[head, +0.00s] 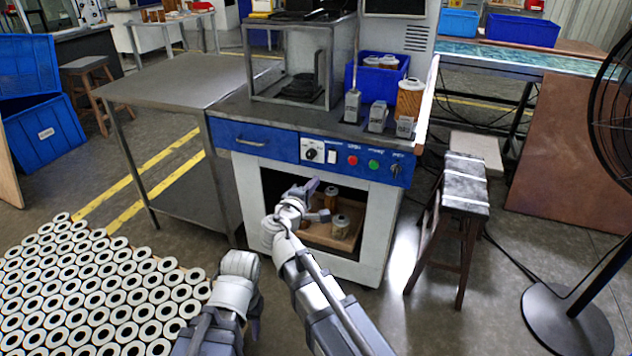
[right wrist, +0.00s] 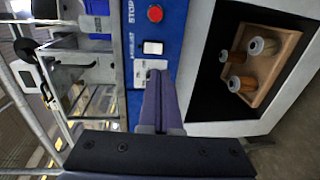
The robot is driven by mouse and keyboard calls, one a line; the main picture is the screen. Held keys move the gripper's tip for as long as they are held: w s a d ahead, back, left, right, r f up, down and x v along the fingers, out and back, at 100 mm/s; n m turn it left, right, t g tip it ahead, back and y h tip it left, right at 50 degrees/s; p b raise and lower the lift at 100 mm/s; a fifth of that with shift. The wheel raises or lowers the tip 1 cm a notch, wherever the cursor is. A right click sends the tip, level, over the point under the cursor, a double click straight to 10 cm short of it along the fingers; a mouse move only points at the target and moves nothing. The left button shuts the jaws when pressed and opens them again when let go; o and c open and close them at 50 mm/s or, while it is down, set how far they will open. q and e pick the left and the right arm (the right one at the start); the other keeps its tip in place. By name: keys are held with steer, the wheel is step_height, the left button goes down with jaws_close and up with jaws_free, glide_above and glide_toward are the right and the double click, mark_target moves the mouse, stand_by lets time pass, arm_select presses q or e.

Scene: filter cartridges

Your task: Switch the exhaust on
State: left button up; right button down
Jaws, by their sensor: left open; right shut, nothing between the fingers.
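The exhaust switch is a small white rocker (head: 333,157) on the blue front panel (head: 270,142) of the bench machine. In the right wrist view the rocker (right wrist: 153,47) has the EXHAUST label beside it. I cannot tell which way it is tipped. My right gripper (head: 313,185) is shut and empty, in front of the machine below the panel. In the right wrist view its fingertips (right wrist: 156,75) appear just below the rocker, overlapping a white plate; contact cannot be told. My left gripper (head: 254,326) is low at the front, open, its fingers mostly hidden.
The red stop button (head: 352,160), green button (head: 373,164) and a black knob (head: 312,152) share the panel. Below is an open cabinet with a wooden tray (right wrist: 262,70) of cartridges. A stool (head: 465,185) stands right. White ring-ended cartridges (head: 95,290) fill the left front.

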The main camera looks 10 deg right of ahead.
arm_select(q)
steer(key=shift+f+b, duration=0.6)
steer(key=shift+f, duration=0.1)
arm_select(e)
steer(key=x, duration=1.1)
steer(key=shift+w+d, duration=0.15)
steer(key=shift+w, duration=0.05)
steer(key=shift+w+f, duration=0.1)
steer(key=shift+w+d, duration=0.1)
steer(key=b, duration=0.1)
glide_toward(331, 162)
steer(key=f, duration=0.2)
arm_select(q)
steer(key=shift+s+a+f+b, duration=0.25)
steer(key=shift+a+f+b, duration=0.2)
steer(key=shift+a+f, duration=0.55)
arm_select(e)
steer(key=v, duration=0.6)
steer(key=shift+s+a+f, duration=0.3)
steer(key=shift+s+f, duration=0.05)
steer(key=shift+f, duration=0.3)
